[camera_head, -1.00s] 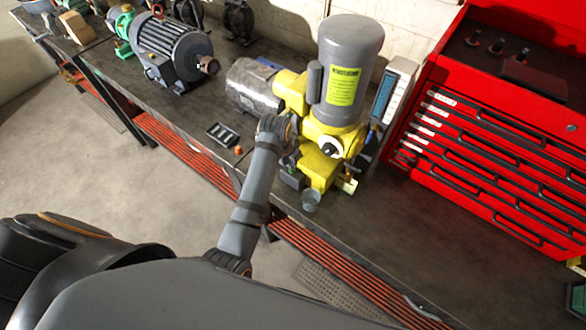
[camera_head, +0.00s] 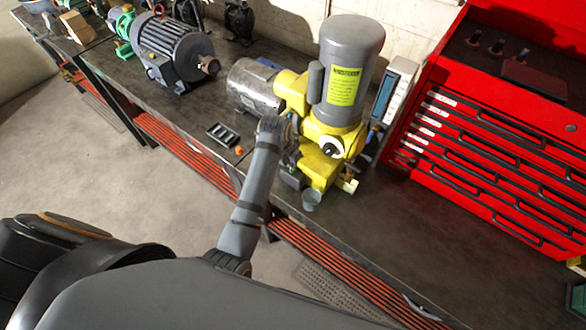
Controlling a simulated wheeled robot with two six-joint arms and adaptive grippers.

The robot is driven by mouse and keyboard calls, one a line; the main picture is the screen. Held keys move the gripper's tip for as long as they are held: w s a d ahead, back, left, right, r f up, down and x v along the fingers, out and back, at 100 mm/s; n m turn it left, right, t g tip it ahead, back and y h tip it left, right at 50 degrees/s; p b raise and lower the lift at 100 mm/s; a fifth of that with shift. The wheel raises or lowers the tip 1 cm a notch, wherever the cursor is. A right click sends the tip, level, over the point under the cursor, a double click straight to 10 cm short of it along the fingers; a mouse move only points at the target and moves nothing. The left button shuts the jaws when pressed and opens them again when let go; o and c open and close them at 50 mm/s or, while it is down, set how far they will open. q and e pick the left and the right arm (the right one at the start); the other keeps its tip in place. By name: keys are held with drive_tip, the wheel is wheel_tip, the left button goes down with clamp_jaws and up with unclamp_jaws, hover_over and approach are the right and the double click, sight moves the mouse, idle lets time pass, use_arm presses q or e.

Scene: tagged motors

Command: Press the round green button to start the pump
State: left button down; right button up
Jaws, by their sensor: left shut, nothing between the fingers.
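The yellow pump (camera_head: 325,160) with a large grey upright motor (camera_head: 350,65) stands on the workbench. I cannot make out a round green button on it or near it. My left gripper (camera_head: 294,128) is at the left side of the pump's yellow body, shut and empty. My wrist largely hides the fingers, and I cannot tell whether they touch the pump. My right gripper is not in view.
A red tool chest (camera_head: 490,150) stands to the right of the pump, with a white box (camera_head: 398,88) between them. A dark tray (camera_head: 222,135) lies left of my wrist. A grey motor (camera_head: 170,50) sits further left on the workbench (camera_head: 430,225).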

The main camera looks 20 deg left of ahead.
use_arm(q)
drive_tip(key=shift+f, duration=0.15)
drive_tip(key=shift+f+b, duration=0.3)
drive_tip(key=shift+f, duration=0.65)
drive_tip(key=shift+r, duration=0.15)
drive_tip(key=shift+r+p, duration=0.45)
drive_tip(key=shift+p, duration=0.25)
